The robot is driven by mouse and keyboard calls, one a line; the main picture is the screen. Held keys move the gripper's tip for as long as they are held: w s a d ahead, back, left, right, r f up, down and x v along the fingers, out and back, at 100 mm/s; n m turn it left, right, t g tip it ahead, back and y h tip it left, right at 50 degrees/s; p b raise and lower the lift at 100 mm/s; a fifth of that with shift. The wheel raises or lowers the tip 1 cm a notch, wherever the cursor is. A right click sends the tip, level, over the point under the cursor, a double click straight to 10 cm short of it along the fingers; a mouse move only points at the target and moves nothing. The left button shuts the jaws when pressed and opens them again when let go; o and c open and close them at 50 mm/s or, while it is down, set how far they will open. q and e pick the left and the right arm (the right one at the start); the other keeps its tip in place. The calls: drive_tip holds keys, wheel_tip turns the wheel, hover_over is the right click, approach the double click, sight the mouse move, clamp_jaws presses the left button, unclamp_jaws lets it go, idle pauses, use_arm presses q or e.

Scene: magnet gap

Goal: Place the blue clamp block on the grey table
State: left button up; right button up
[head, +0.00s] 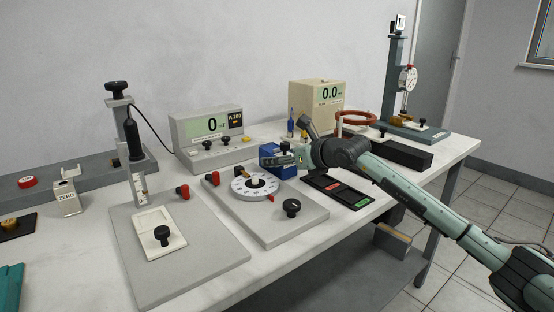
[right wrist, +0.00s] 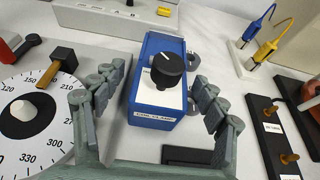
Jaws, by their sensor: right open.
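The blue clamp block (head: 269,163) stands upright on the pale bench top (head: 270,292), behind the round white dial. In the right wrist view the blue clamp block (right wrist: 147,98) shows a black knob and a white label. My right gripper (head: 283,158) is open, with one finger on each side of the block. In the right wrist view gaps show between the fingers (right wrist: 160,78) and the block's sides. The dial (head: 243,190) sits on a grey plate (head: 303,222) with a black knob. Another grey plate (head: 215,262) lies to its left. My left gripper is not seen.
A meter box (head: 190,128) stands behind the block, and a beige meter (head: 305,95) stands behind to the right. A black tray (head: 343,192) with red and green labels lies right of the dial plate.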

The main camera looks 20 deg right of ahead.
drive_tip(key=shift+x, duration=1.25)
drive_tip(key=shift+r, duration=0.1)
drive_tip(key=c, duration=1.5)
